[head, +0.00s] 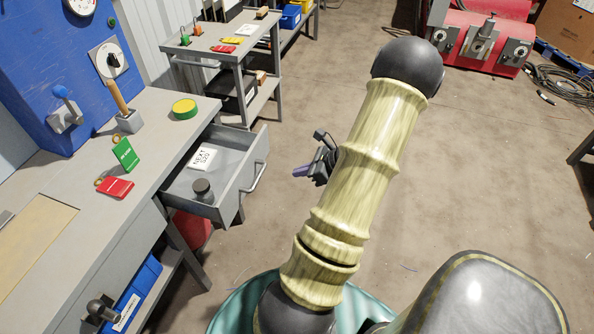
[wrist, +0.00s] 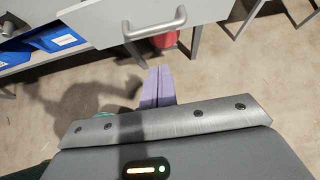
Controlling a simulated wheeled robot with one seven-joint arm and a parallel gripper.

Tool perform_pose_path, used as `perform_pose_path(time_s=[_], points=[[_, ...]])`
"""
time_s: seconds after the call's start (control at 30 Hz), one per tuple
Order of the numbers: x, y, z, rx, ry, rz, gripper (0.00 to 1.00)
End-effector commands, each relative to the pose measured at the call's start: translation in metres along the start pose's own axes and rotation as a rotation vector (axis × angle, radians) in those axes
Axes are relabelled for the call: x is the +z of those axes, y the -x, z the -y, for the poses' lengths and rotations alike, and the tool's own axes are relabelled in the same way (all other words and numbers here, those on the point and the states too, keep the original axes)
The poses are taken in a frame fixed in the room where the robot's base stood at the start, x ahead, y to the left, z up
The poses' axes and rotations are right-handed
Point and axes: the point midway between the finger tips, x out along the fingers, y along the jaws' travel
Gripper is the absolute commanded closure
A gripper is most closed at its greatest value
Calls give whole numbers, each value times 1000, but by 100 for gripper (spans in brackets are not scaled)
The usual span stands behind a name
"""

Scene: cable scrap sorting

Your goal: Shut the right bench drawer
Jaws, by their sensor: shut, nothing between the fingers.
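The right bench drawer (head: 237,170) is pulled open from the grey bench (head: 160,120) in the head view. It holds a white card marked "NEXT" (head: 203,157) and a small dark round object (head: 202,188). Its bar handle (head: 258,177) is on the front panel; the handle also shows at the top of the wrist view (wrist: 155,26). My gripper (head: 303,171) is shut and empty, with purple fingers, in front of the drawer and apart from the handle. In the wrist view its fingertips (wrist: 159,70) lie just below the handle in the picture.
On the bench are a green-yellow roll (head: 184,109), a green tag (head: 125,154) and a red tag (head: 115,187). Blue bins (head: 133,297) sit beneath it. A grey cart (head: 230,50) stands behind the drawer. The floor (head: 460,180) to the right is mostly clear.

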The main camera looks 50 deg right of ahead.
Motion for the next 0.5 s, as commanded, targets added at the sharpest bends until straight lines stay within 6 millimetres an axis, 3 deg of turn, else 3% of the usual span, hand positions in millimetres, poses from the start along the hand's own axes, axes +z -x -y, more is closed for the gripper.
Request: perform_pose_path(time_s=[0.43,0.5], points=[[-2,-81,-1,4,-2,1,100],[6,-91,-1,4,1,1,100]])
